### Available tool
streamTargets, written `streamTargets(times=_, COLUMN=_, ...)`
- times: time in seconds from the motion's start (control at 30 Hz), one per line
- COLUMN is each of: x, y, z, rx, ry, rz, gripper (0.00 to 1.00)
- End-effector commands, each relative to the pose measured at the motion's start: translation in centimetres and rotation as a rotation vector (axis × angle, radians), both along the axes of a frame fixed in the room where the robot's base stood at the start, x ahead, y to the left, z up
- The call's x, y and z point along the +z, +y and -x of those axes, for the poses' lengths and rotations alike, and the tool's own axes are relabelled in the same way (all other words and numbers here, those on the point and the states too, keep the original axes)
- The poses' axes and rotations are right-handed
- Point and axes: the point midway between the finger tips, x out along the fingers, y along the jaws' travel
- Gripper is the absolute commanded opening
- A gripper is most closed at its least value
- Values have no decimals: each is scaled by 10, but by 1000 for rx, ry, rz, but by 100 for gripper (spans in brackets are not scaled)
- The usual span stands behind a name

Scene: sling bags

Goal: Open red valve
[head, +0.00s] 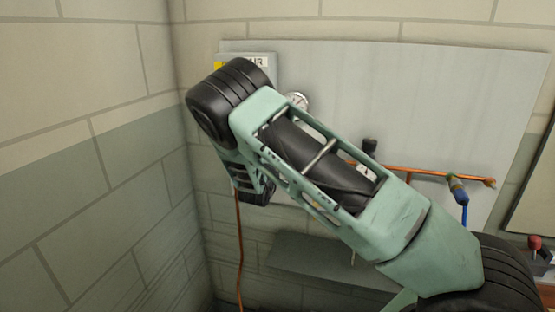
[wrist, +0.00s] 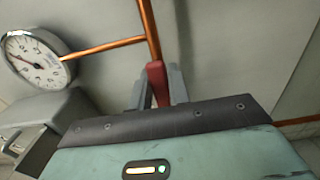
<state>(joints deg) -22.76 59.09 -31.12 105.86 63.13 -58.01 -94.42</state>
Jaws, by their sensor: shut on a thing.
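The red valve handle (wrist: 156,80) shows in the wrist view, at the lower end of a copper pipe. My gripper (wrist: 158,88) has its two grey fingers on either side of the red handle and is shut on it. Only part of the handle shows between the fingers. In the head view my green and black arm reaches across the middle and covers the red valve and my gripper.
A round pressure gauge (wrist: 36,58) is left of the valve, and also shows in the head view (head: 298,101). A copper pipe (head: 430,174) runs along the grey wall panel (head: 440,90). A blue-handled fitting (head: 457,190) is at right. A grey shelf (head: 310,262) is below.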

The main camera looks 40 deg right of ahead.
Motion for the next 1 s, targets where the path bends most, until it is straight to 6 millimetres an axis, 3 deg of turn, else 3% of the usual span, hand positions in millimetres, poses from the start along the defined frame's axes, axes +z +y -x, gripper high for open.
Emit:
streamTargets(times=0.03, x=1, y=1, z=-1, rx=3, ry=1, rz=2, gripper=26)
streamTargets(times=0.1, x=1, y=1, z=-1, rx=3, ry=0, rz=1, gripper=40)
streamTargets(times=0.47, x=0, y=5, z=2, rx=2, ry=-1, rz=0, gripper=40)
streamTargets(times=0.67, x=-3, y=31, z=22, rx=5, ry=-2, rz=-1, gripper=40)
streamTargets(times=1.0, x=-3, y=94, z=71, rx=6, ry=-1, rz=-2, gripper=40)
